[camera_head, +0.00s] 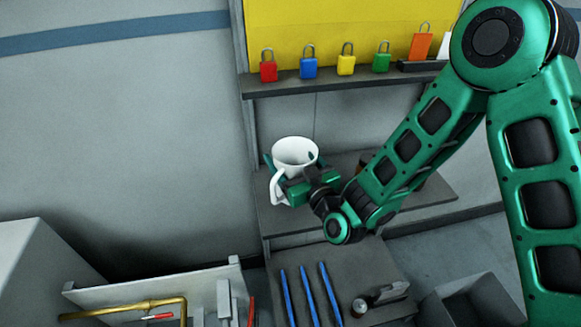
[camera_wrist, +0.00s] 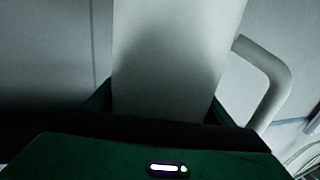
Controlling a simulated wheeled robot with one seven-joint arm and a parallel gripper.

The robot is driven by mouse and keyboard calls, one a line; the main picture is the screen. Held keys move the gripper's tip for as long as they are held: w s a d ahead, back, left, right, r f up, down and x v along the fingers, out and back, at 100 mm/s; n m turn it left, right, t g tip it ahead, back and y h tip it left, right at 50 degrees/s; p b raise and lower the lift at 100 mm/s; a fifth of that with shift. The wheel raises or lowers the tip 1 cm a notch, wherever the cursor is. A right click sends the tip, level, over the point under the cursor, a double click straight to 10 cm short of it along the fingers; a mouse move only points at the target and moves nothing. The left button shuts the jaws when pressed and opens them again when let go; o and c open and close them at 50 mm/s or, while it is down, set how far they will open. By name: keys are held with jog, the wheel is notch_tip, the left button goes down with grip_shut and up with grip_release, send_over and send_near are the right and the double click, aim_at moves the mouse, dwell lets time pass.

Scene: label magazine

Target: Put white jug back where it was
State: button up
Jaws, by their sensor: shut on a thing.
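The white jug (camera_head: 295,153) is upright in the head view, with its open top facing up and its handle toward the lower left. My gripper (camera_head: 295,175) is shut on the jug's body, with the green fingers on either side of it. The jug is at the left part of the middle shelf (camera_head: 275,217); I cannot tell whether its base touches the shelf. In the wrist view the jug's white wall (camera_wrist: 178,60) fills the space between the fingers, and its handle (camera_wrist: 272,80) curves out at the right.
A dark object (camera_head: 365,160) stands on the middle shelf, partly behind my arm. Blue rods (camera_head: 308,295) lie on the lower shelf. A grey bin (camera_head: 470,303) is at lower right.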

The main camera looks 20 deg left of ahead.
aim_at(286, 162)
jog(key=shift+f, duration=1.9)
jog(key=o, duration=1.6)
